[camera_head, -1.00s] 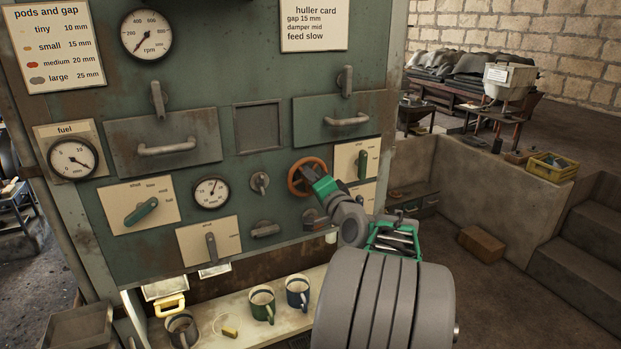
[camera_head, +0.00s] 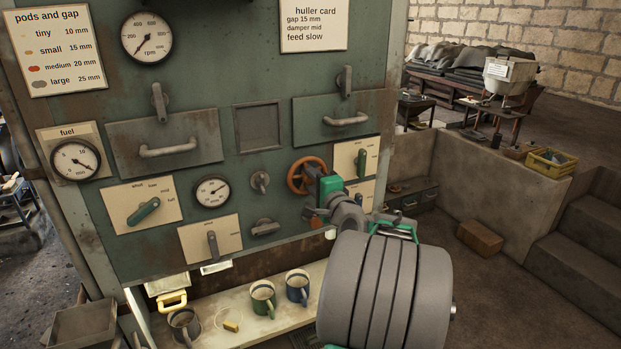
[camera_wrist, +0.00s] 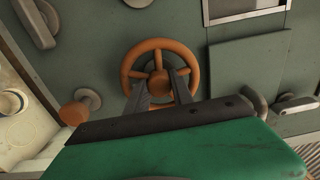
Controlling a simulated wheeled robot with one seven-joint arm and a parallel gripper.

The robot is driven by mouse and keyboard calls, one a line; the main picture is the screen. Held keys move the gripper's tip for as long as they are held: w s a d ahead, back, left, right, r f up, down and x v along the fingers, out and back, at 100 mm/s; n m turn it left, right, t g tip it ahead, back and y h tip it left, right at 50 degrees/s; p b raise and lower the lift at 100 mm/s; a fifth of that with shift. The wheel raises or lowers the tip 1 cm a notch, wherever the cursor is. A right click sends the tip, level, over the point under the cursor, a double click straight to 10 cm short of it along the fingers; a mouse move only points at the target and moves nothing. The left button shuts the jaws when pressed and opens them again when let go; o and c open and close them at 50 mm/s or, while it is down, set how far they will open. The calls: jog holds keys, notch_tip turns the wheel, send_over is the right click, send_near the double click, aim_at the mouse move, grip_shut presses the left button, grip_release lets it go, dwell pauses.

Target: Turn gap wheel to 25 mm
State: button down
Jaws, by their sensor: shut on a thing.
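The orange handwheel, which I take for the gap wheel (camera_head: 305,176), is on the green panel, right of a small round gauge (camera_head: 212,191). The gauge's scale is too small to read. My gripper (camera_head: 317,174) is at the wheel's right side in the head view. In the wrist view the wheel (camera_wrist: 160,42) faces me, and my gripper (camera_wrist: 160,83) has its two dark fingers on the wheel's middle, around the hub and spoke area. It is shut on the wheel. The fingers and the green gripper body hide the lower part of the wheel.
A lever plate (camera_head: 360,158) is close to the right of the wheel. An orange knob (camera_wrist: 74,113) shows below left of my gripper in the wrist view. Mugs (camera_head: 263,298) stand on the shelf below. A card (camera_head: 59,50) lists pods and gaps, large 25 mm.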

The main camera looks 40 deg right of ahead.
jog(key=c, duration=1.4)
grip_release()
jog(key=b+v, duration=0.2)
jog(key=v, duration=0.5)
jog(key=shift+s+a, duration=0.2)
jog(key=shift+s, duration=0.2)
